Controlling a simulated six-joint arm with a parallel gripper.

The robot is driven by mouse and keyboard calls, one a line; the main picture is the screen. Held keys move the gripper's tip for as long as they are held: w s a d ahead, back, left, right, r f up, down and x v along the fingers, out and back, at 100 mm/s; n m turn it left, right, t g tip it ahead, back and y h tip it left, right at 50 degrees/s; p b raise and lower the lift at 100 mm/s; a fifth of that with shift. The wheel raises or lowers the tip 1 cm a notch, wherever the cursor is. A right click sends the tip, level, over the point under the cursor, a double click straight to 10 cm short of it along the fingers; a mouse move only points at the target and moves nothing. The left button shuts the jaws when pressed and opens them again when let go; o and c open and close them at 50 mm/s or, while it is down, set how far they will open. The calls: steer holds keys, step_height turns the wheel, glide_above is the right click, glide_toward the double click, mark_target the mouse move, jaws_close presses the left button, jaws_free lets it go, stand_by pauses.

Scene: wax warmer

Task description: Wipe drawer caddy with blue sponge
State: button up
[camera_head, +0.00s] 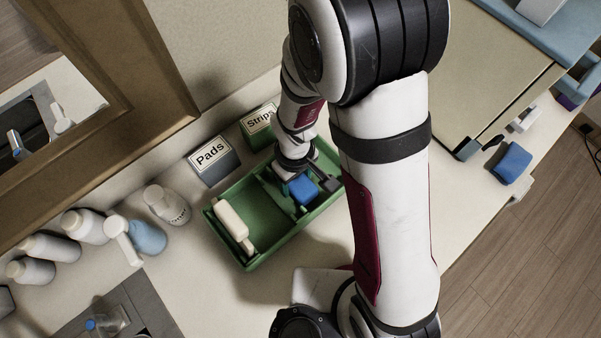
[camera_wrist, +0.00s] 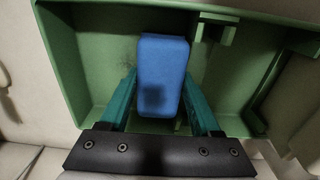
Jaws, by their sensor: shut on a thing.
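The green drawer caddy (camera_head: 262,242) sits on the counter, with a divider across it. It also shows in the wrist view (camera_wrist: 73,70). The blue sponge (camera_head: 301,189) is inside the caddy's right-hand compartment. In the wrist view the sponge (camera_wrist: 164,55) stands between the two teal fingers of my gripper (camera_wrist: 160,82), which are shut on its sides. Whether the sponge touches the floor I cannot tell. My arm hides part of the caddy's right side.
A cream bottle (camera_head: 232,220) lies in the left compartment. Boxes labelled Pads (camera_head: 213,163) and Strips (camera_head: 259,126) stand behind. Several bottles (camera_head: 86,226) stand at the left, below a framed mirror (camera_head: 150,95). Another blue block (camera_head: 512,163) is at the right.

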steer(key=shift+r, duration=3.55)
steer(key=w+d+r+m, duration=0.5)
steer(key=d+r, duration=0.2)
steer(key=r, duration=0.2)
steer(key=w+d+r+m, duration=0.4)
steer(key=w+d+r, duration=0.15)
steer(key=r, duration=0.45)
steer(key=s+a+f+n, duration=0.3)
steer(key=s+a+f, duration=0.1)
steer(key=f, duration=0.5)
steer(key=s+a+f+n, duration=0.3)
steer(key=s+a+f, duration=0.1)
steer(key=f, duration=0.6)
steer(key=shift+a+n, duration=0.3)
steer(key=shift+a, duration=0.55)
